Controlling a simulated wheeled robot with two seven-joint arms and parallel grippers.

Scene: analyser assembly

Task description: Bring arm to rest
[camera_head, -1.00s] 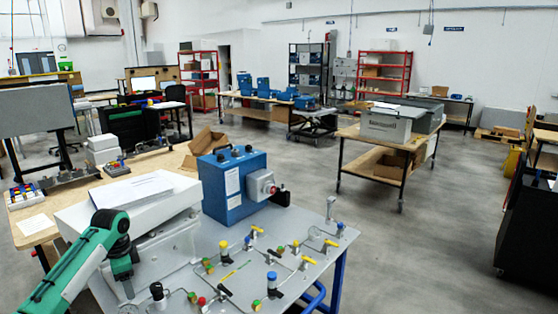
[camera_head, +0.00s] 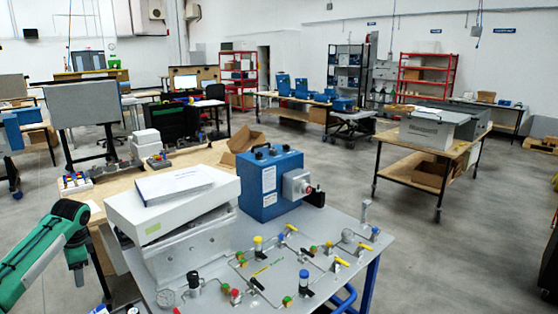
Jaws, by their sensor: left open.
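My left arm comes in from the left edge in the head view, with green links and a black joint. Its end hangs down over the floor, and the left gripper (camera_head: 78,276) shows small there, with no object visible in it. It is open and left of the table, apart from the white box (camera_head: 150,210) on it. My right arm and right gripper are not in view.
A grey table (camera_head: 315,272) with blue legs carries valves, pipes and a gauge (camera_head: 166,298). A blue box unit (camera_head: 270,182) and white boxes stand on it. A wooden bench (camera_head: 215,157) is behind. Open floor lies to the right.

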